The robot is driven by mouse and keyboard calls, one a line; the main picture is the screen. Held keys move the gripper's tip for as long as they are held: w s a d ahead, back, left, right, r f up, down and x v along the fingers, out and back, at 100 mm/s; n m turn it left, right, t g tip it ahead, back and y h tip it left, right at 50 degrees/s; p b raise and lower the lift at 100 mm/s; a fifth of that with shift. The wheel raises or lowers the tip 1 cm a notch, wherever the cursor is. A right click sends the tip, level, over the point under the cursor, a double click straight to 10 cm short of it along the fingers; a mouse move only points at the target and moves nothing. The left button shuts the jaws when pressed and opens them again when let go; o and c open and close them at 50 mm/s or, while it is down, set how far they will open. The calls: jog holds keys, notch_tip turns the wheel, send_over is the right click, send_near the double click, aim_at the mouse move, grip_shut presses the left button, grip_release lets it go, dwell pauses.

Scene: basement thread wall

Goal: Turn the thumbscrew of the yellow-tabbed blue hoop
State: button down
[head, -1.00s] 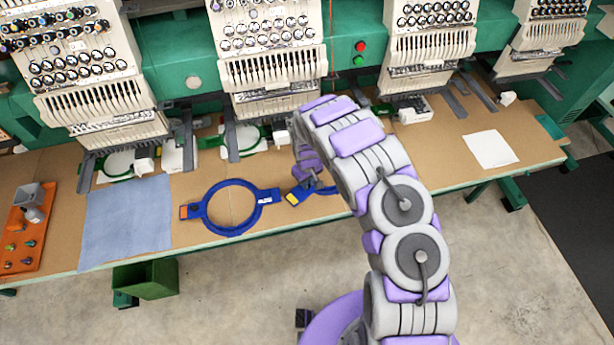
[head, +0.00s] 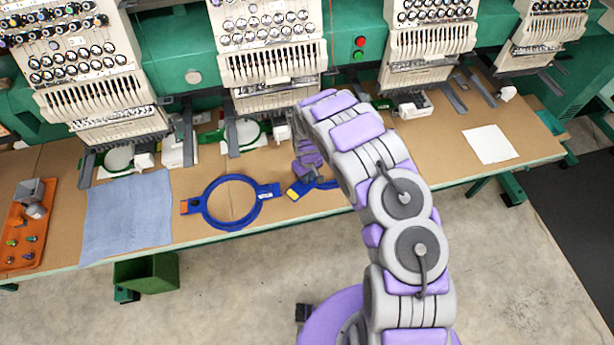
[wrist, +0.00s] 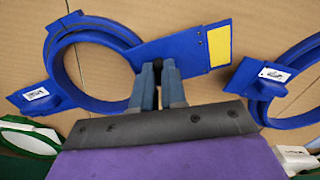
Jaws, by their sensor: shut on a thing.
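The yellow-tabbed blue hoop (wrist: 52,62) lies flat on the brown table, with its yellow tab (wrist: 219,46) on the arm to the right in the wrist view. In the head view its yellow tab (head: 293,193) shows just left of my arm, and much of the ring is hidden. My gripper (wrist: 157,72) is over the root of the tabbed arm, beside the ring. Its two fingers are close together, shut on a small dark knob, the thumbscrew (wrist: 157,63). The fingers hide most of it.
A second blue hoop (head: 208,219) with an orange tab lies close on the left. A blue cloth (head: 128,220) and an orange tray (head: 17,251) are farther left, a white sheet (head: 489,144) at right. Embroidery machine heads (head: 268,60) stand behind.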

jog(key=c, duration=1.2)
grip_release()
jog(key=shift+o, duration=0.2)
notch_tip(320, 180, up, 17)
jog(key=shift+r, duration=0.15)
jog(key=shift+o, duration=0.4)
jog(key=shift+a, duration=0.1)
